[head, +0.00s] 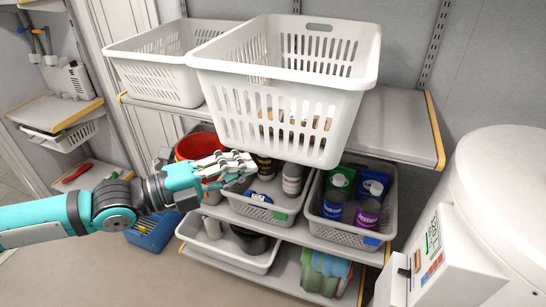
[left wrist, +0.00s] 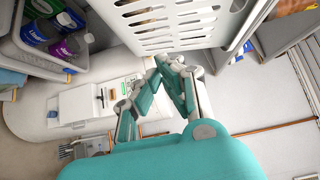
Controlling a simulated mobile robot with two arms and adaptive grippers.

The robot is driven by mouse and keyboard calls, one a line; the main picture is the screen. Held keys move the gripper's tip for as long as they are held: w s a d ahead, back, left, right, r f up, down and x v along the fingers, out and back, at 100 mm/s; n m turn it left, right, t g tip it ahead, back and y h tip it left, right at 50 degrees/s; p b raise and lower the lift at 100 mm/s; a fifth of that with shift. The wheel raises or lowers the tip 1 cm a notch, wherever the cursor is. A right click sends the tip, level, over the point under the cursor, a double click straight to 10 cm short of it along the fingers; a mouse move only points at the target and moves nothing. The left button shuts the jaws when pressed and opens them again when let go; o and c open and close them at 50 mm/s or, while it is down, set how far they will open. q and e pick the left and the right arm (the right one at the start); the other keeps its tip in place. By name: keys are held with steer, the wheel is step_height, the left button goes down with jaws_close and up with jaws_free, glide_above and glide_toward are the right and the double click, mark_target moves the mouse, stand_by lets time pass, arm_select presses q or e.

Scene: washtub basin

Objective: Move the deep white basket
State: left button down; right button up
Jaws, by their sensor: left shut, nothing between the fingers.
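The deep white basket (head: 275,105) is large, slotted and open-topped, with a handle hole in its rim. It is at the top shelf (head: 395,125) and covers part of that shelf's front edge, seeming to stick out past it; what bears it is hidden. My left gripper (head: 246,164) is shut and empty, just below and left of the basket's lower front in the head view. In the left wrist view the closed fingertips (left wrist: 172,64) are close to the basket's slotted wall (left wrist: 170,22); I cannot tell whether they touch. My right gripper is not in view.
A second white basket (head: 155,80) stands behind left on the top shelf. Below are a red bucket (head: 200,146) and grey bins with bottles, one the right bin (head: 345,232). A white rounded machine (head: 505,190) stands at right. The top shelf's right end is clear.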

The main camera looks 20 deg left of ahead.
arm_select(q)
steer(key=shift+w+d+r+p, duration=0.15)
steer(key=shift+w+d, duration=0.45)
steer(key=shift+w, duration=0.6)
steer(key=shift+w+d+f+p, duration=0.15)
steer(key=shift+w+d, duration=0.5)
steer(key=shift+w, duration=0.55)
steer(key=shift+w+d+r+p, duration=0.15)
steer(key=shift+w+d, duration=0.45)
steer(key=shift+w, duration=0.6)
